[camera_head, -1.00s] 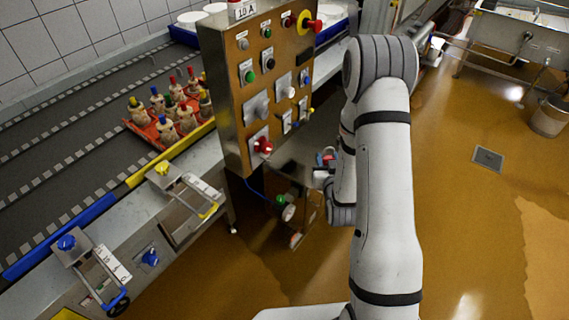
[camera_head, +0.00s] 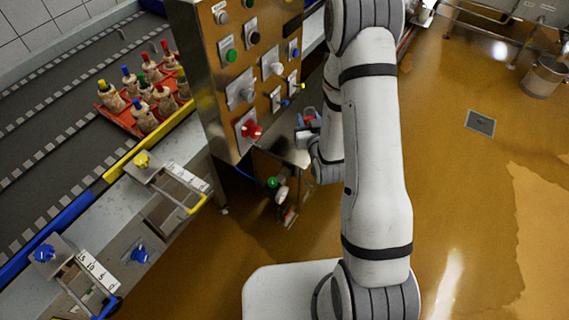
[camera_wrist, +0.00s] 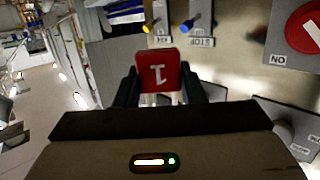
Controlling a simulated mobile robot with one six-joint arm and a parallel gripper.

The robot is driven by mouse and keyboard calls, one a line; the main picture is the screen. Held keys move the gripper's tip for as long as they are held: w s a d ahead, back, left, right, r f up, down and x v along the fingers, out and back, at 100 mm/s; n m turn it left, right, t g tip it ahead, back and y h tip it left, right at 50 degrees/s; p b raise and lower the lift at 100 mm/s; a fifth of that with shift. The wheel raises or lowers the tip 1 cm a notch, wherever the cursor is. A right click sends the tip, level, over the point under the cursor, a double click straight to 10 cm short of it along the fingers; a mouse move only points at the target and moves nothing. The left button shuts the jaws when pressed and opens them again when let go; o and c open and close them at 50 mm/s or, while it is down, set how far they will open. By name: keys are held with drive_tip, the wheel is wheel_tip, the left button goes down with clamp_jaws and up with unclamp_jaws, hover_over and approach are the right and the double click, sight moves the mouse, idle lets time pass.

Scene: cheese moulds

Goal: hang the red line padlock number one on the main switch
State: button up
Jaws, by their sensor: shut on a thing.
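The red padlock (camera_wrist: 158,70), marked with a white 1, is held between the two dark fingers of my gripper (camera_wrist: 158,88). In the head view my gripper (camera_head: 306,128) is to the right of the control cabinet's lower front, partly hidden by my arm, with a bit of red at it. A red rotary switch (camera_head: 251,130) on a pale plate sits low on the cabinet front; I cannot confirm that it is the main switch. A round red control (camera_wrist: 306,27) with an ON plate shows at the right of the wrist view, apart from the padlock. The shackle is not clear.
The steel cabinet (camera_head: 205,75) carries several knobs and buttons. Small yellow (camera_wrist: 157,15) and blue (camera_wrist: 200,20) levers stand close to the padlock in the wrist view. A conveyor with a red crate (camera_head: 118,119) of bottles is at left. Open floor (camera_head: 455,190) lies at right.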

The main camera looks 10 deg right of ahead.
drive_tip(key=s+a+f+n+g+y+b, duration=0.3)
drive_tip(key=a+f+n+g+y+b, duration=0.1)
drive_tip(key=f+n+y+b, duration=0.15)
drive_tip(key=s+a+f+n+g+y+b, duration=0.3)
drive_tip(key=a+f+n+y+b, duration=0.1)
drive_tip(key=f+b, duration=0.3)
drive_tip(key=shift+g, duration=0.3)
drive_tip(key=shift+w+a+f, duration=0.1)
drive_tip(key=shift+w+a, duration=0.8)
drive_tip(key=shift+a, duration=0.25)
drive_tip(key=shift+w+a, duration=0.95)
drive_tip(key=shift+a, duration=0.25)
drive_tip(key=shift+w+a+f, duration=0.1)
drive_tip(key=shift+w+a, duration=0.8)
drive_tip(key=shift+a, duration=0.25)
drive_tip(key=shift+w+a+f+b, duration=0.4)
drive_tip(key=shift+a+f+b, duration=0.1)
drive_tip(key=shift+f+b, duration=0.2)
drive_tip(key=shift+r, duration=0.1)
drive_tip(key=o, duration=1.1)
drive_tip(key=shift+o, duration=0.2)
